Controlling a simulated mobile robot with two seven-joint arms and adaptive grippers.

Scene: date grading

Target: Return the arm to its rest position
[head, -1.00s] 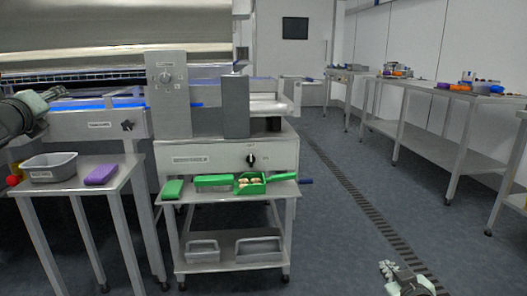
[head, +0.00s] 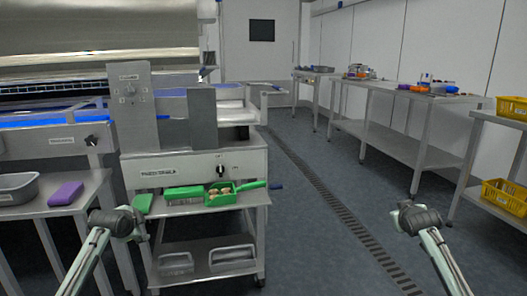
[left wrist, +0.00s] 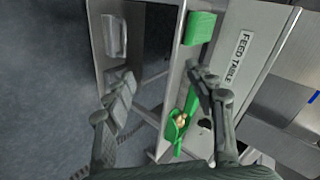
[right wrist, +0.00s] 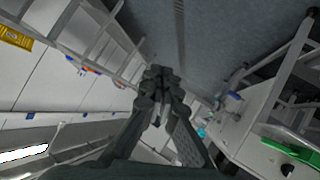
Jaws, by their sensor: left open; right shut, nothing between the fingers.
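My left gripper (head: 138,222) is in the lower left of the head view, in front of the feed stand. In the left wrist view my left gripper (left wrist: 162,75) has its fingers wide apart and empty. A green scoop (left wrist: 177,124) with dates in it lies on the shelf beyond them, apart from the fingers. My right gripper (head: 400,214) is in the lower right of the head view, above open floor. In the right wrist view my right gripper (right wrist: 160,75) has its fingertips together with nothing between them.
The feed stand (head: 190,168) has a shelf with green items, including the scoop (head: 222,197). A side table (head: 20,212) at left holds a grey tray (head: 18,193) and a purple block (head: 66,194). Yellow crates (head: 505,197) stand at right. The aisle floor (head: 310,250) is clear.

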